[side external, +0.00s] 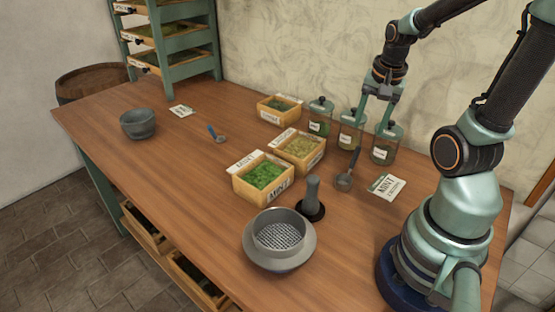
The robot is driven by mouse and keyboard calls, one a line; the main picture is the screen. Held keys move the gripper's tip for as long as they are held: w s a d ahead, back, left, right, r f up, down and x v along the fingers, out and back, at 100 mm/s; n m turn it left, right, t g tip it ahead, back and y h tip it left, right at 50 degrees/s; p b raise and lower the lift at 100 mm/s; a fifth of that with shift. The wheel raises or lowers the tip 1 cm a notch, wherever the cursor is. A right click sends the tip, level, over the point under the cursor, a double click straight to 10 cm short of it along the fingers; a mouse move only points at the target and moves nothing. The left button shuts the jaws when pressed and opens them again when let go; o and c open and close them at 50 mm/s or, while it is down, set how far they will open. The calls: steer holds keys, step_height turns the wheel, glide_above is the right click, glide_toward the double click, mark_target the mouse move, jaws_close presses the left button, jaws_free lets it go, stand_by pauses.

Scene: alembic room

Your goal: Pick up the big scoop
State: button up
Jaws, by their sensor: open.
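A larger dark grey scoop (346,178) lies on the table in front of the glass jars, its handle pointing up toward the back. It looks like the big scoop. A smaller scoop with a blue handle (216,134) lies farther left on the table. My gripper (373,120) is open and empty, pointing down at the jars, with its fingers apart. In this view it appears above and behind the big scoop's handle. The exact height and gap cannot be told from this one view.
Several lidded jars (382,152) stand close to the big scoop. A mint card (386,187) lies to its right. Wooden herb boxes (262,192), a pestle (312,190) and a grey sieve bowl (279,255) stand left and in front. The left table is mostly clear around a mortar (138,127).

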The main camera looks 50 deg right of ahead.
mark_target(358, 149)
steer(key=x, duration=0.5)
steer(key=shift+f, duration=0.35)
steer(key=shift+w+x, duration=0.15)
steer(key=shift+x, duration=1.3)
steer(key=shift+w+x, duration=0.1)
steer(key=shift+x, duration=1.3)
jaws_close()
